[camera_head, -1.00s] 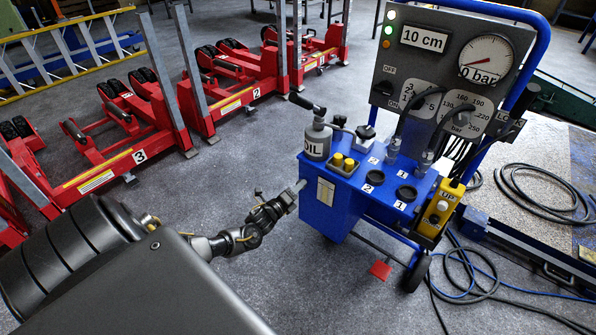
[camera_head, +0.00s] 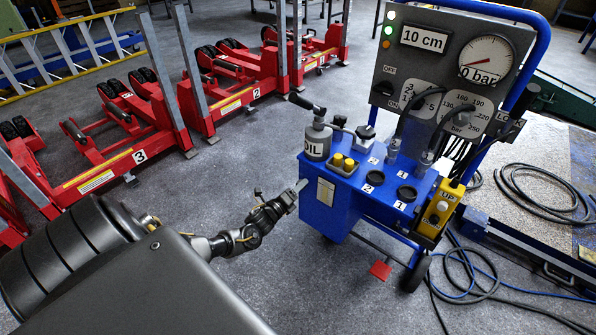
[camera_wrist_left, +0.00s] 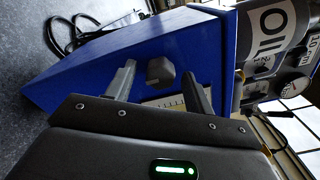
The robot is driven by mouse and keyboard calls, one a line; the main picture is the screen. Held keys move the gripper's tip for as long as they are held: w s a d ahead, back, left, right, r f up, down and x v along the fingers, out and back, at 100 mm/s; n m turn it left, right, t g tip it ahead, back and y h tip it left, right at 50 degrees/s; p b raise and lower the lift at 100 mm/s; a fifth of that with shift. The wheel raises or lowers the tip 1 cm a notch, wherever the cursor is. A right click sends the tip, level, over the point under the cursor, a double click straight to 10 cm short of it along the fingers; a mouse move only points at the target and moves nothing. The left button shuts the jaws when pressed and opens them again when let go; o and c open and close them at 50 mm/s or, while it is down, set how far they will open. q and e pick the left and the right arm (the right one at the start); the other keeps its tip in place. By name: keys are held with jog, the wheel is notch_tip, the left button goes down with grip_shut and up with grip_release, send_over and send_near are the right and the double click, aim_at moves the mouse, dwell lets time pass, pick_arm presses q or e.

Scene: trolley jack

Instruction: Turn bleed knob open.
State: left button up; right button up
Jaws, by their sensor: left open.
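The bleed knob (camera_wrist_left: 160,71) is a small dark grey block-shaped knob on the side of the blue tank (camera_wrist_left: 105,62) in the left wrist view. My left gripper (camera_wrist_left: 158,70) is open, with one finger on each side of the knob. I cannot tell whether either finger touches it. In the head view my left gripper (camera_head: 299,186) is at the left side of the blue tank (camera_head: 345,208), and the knob cannot be made out there. My right gripper is in neither view.
An OIL bottle (camera_head: 318,139), yellow buttons (camera_head: 343,163) and a yellow UP control box (camera_head: 437,210) are on the unit. Its gauge panel (camera_head: 447,70) stands behind. Red lifting stands (camera_head: 110,150) are at left. Hoses (camera_head: 545,195) lie at right. Floor left of the tank is clear.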

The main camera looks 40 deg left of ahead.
pick_arm(q)
jog(key=s+p, duration=0.2)
jog(key=s, duration=0.8)
jog(key=shift+s, duration=0.35)
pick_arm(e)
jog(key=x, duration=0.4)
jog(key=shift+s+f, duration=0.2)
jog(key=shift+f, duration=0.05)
pick_arm(q)
jog(key=shift+d, duration=0.1)
